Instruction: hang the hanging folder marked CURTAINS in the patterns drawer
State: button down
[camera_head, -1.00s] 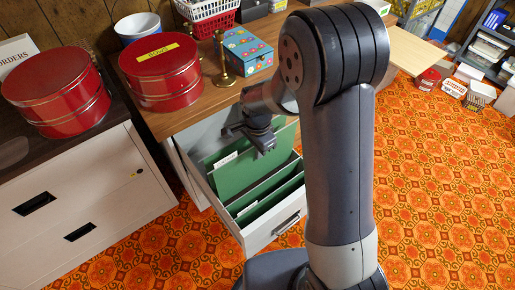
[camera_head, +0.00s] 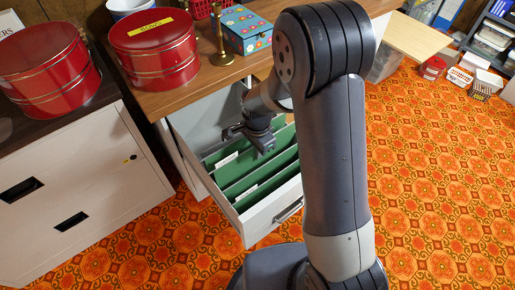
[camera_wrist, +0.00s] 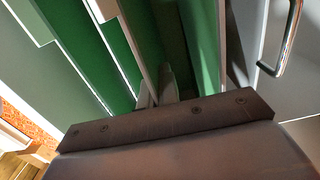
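The patterns drawer (camera_head: 262,222) is a white drawer pulled open below the wooden worktop. Green hanging folders stand across it, some with white tabs. In the wrist view, my fingertips (camera_wrist: 158,92) are close together among the green folders; whether the folder's hooks rest on the rails is hidden.
The drawer handle (camera_wrist: 285,40) is at the right of the wrist view. Red tins (camera_head: 153,50), a brass candlestick (camera_head: 221,45) and a blue flowered box (camera_head: 245,30) stand on the worktops. A white cabinet (camera_head: 75,190) is at left. Orange patterned floor lies right.

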jog(key=shift+f+b, duration=1.7)
jog(key=shift+f, duration=0.9)
jog(key=c, duration=2.1)
grip_release()
jog(key=o, duration=0.5)
notch_tip(320, 180, up, 11)
jog(key=shift+f+p, duration=0.1)
jog(key=shift+p, duration=0.95)
jog(key=shift+f, duration=0.1)
jog(key=shift+f, duration=3.6)
